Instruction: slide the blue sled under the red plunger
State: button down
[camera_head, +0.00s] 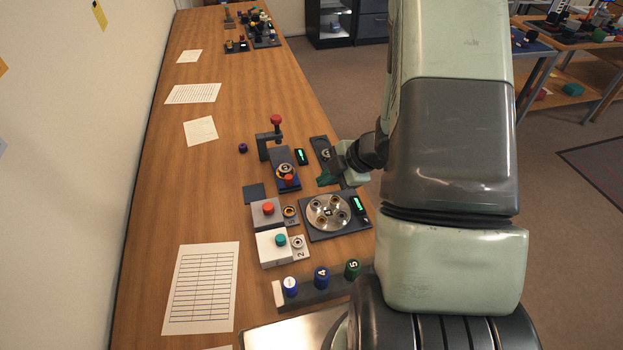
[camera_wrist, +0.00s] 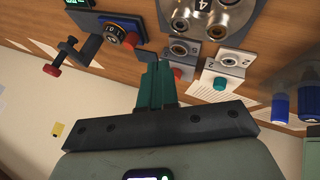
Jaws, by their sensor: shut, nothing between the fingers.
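The blue sled (camera_head: 287,187) sits at the near end of a dark base, carrying a round lens part with an orange ring and a red knob. It also shows at the top left of the wrist view (camera_wrist: 127,22). The red plunger (camera_head: 276,119) stands on a dark press arm over the far end of the base, apart from the sled. Its red cap shows at the left of the wrist view (camera_wrist: 50,70). My gripper (camera_head: 325,179) is right of the sled in the head view, its green fingers (camera_wrist: 157,70) shut and empty, touching nothing that I can make out.
A round metal turntable (camera_head: 328,212) lies close in front of my gripper. A grey box with a red button (camera_head: 268,209) and a white box with a teal button (camera_head: 271,247) stand nearer. A dark tray (camera_head: 320,146) is behind my gripper. The table's left side holds only papers.

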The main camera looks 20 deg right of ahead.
jog(key=x, duration=0.8)
jog(key=shift+a+f, duration=0.15)
jog(key=shift+f, duration=0.15)
jog(key=w, duration=0.1)
jog(key=w+a, duration=0.1)
jog(key=w, duration=0.1)
jog(key=shift+w+f, duration=0.15)
jog(key=shift+f, duration=0.05)
jog(key=shift+w+a, duration=0.1)
jog(key=shift+w, duration=0.35)
jog(key=w, duration=1)
jog(key=shift+w, duration=0.15)
